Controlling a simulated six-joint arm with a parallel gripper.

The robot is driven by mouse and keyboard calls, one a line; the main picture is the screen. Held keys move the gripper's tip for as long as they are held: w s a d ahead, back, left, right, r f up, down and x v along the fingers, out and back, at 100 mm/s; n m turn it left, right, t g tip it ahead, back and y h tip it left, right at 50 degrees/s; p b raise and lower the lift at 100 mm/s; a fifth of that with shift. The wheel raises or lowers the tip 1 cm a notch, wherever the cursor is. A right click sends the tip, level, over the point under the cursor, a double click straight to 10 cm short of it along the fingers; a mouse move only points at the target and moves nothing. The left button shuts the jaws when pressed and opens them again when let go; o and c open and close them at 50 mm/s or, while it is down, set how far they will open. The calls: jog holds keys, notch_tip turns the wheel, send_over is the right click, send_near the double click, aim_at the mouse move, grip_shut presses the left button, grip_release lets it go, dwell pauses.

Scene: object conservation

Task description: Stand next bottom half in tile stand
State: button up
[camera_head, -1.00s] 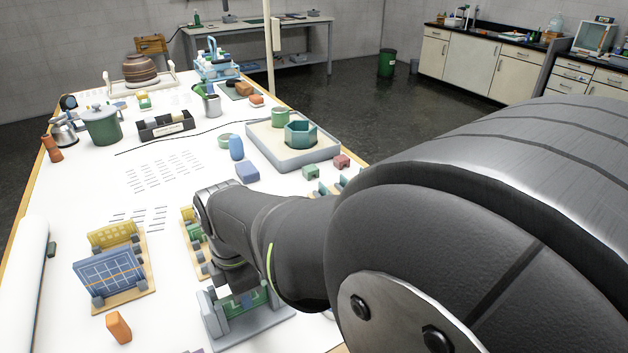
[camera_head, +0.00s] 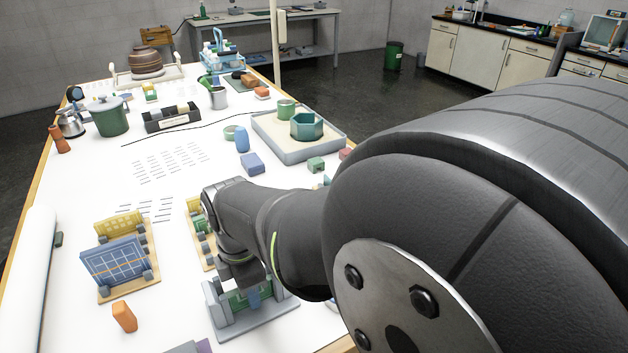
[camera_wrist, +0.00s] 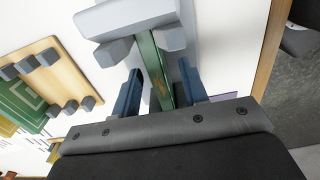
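A grey tile stand (camera_head: 262,321) stands at the near edge of the table, under my gripper. A green tile piece (camera_wrist: 153,72) with a small tan motif is upright between the stand's grey blocks (camera_wrist: 118,51). My gripper (camera_wrist: 160,72) points down at it; its two blue fingers are on either side of the tile, with narrow gaps showing. In the head view my arm hides part of the stand and tile. A wooden stand (camera_head: 143,285) at left holds a blue gridded tile (camera_head: 114,264) and a yellow tile (camera_head: 118,230).
Another wooden stand (camera_wrist: 52,64) with green tile pieces and grey pegs is close beside the grey stand. An orange block (camera_head: 124,317) lies at the front left. A grey tray (camera_head: 288,152) holds green vessels farther back. A white roll (camera_head: 33,262) lies along the left edge.

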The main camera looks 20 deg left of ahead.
notch_tip(320, 180, up, 18)
jog(key=shift+f, duration=0.25)
dwell(0.4)
jog(key=shift+o, duration=0.4)
jog(key=o, duration=1.1)
jog(key=s+n, duration=0.1)
jog(key=s+n+t, duration=0.1)
jog(key=shift+s+f+n+y, duration=0.1)
jog(key=shift+f+n+y, duration=0.2)
jog(key=shift+f, duration=0.1)
jog(key=shift+o, duration=0.7)
jog(key=s+n+y, duration=0.1)
jog(key=n, duration=0.1)
jog(key=s+f+n+t+y, duration=0.1)
jog(key=s+n, duration=0.1)
jog(key=s+f+n+t+y, duration=0.1)
jog(key=s+n, duration=0.1)
jog(key=n, duration=0.1)
jog(key=shift+a, duration=0.15)
jog(key=s+f+n+y, duration=0.4)
jog(key=s+n+y, duration=0.45)
jog(key=n, duration=0.65)
jog(key=shift+h, duration=0.45)
jog(key=shift+s+x, duration=0.15)
jog(key=shift+x, duration=1.4)
jog(key=shift+s+x, duration=0.15)
jog(key=shift+x, duration=1.35)
jog(key=shift+s+x, duration=0.15)
jog(key=shift+x, duration=1.4)
